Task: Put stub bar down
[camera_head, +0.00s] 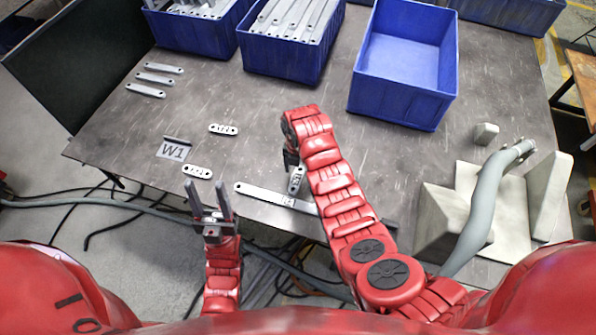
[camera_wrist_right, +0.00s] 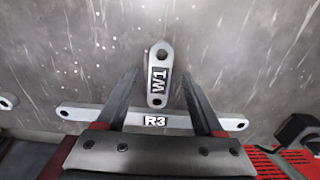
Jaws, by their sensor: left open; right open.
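A short grey stub bar labelled W1 (camera_wrist_right: 160,57) lies on the table, also seen in the head view (camera_head: 296,182). Its near end is close to a long bar labelled R3 (camera_wrist_right: 90,114), also in the head view (camera_head: 262,195); I cannot tell whether they touch. My right gripper (camera_wrist_right: 158,78) is open, with its fingers on either side of the stub bar and apart from it. In the head view my right gripper (camera_head: 291,158) is mostly hidden by its arm. My left gripper (camera_head: 210,190) is open and empty at the table's front edge.
Two short labelled bars (camera_head: 223,129) (camera_head: 197,172) lie near a W1 sign (camera_head: 173,150). Three bars (camera_head: 155,79) lie at the back left. Blue bins (camera_head: 405,60) (camera_head: 285,50) stand at the back. A pale fixture (camera_head: 500,200) stands at right.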

